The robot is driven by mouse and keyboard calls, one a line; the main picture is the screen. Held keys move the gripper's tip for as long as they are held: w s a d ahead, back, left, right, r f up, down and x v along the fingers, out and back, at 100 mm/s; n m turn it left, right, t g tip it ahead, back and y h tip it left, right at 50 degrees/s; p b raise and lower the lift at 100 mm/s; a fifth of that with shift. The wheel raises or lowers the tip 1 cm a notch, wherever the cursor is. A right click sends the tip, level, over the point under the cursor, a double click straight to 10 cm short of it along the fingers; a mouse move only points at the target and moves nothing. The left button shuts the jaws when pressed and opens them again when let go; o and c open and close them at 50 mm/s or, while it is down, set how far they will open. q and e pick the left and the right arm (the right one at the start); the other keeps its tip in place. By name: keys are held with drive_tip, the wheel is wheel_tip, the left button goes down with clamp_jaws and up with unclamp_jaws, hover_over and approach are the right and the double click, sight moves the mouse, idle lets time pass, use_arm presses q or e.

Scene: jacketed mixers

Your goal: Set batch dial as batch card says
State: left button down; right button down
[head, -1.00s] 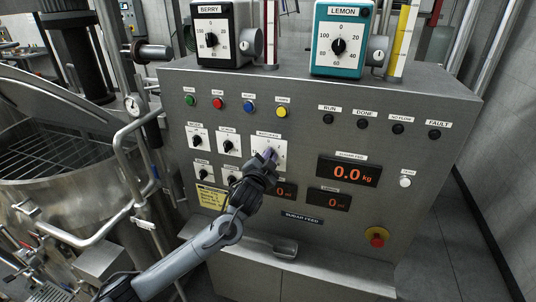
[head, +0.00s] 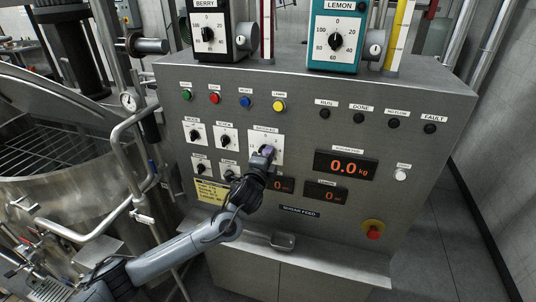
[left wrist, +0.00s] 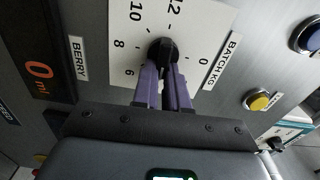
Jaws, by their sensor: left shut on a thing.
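The batch dial is a black knob (left wrist: 161,49) on a white plate marked "BATCH KG" (left wrist: 219,62) in the left wrist view. The numbers 0, 6, 8, 10 and 12 show around it; the fingers hide part of the scale, and I cannot tell where the knob points. My left gripper (left wrist: 164,66) is shut on the knob with its purple fingers. In the head view, my left gripper (head: 266,151) covers most of the dial on its plate (head: 265,136). The yellow batch card (head: 210,191) is on the panel at lower left; its text is too small to read. My right gripper is not in view.
Smaller dials sit left of the batch dial, one partly behind my gripper. Coloured buttons run above, including a yellow one (head: 279,106). The sugar display (head: 346,165) reads 0.0 kg. A red stop button (head: 373,232) is at lower right. A steel vessel with pipes stands left.

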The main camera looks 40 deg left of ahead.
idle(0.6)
use_arm(q)
drive_tip(key=c, duration=1.2)
unclamp_jaws()
drive_tip(key=shift+o, duration=0.2)
drive_tip(key=b+v, duration=0.2)
drive_tip(key=v, duration=0.8)
drive_tip(key=shift+s+b, duration=0.3)
drive_tip(key=shift+s, duration=0.1)
drive_tip(key=shift+d, duration=0.15)
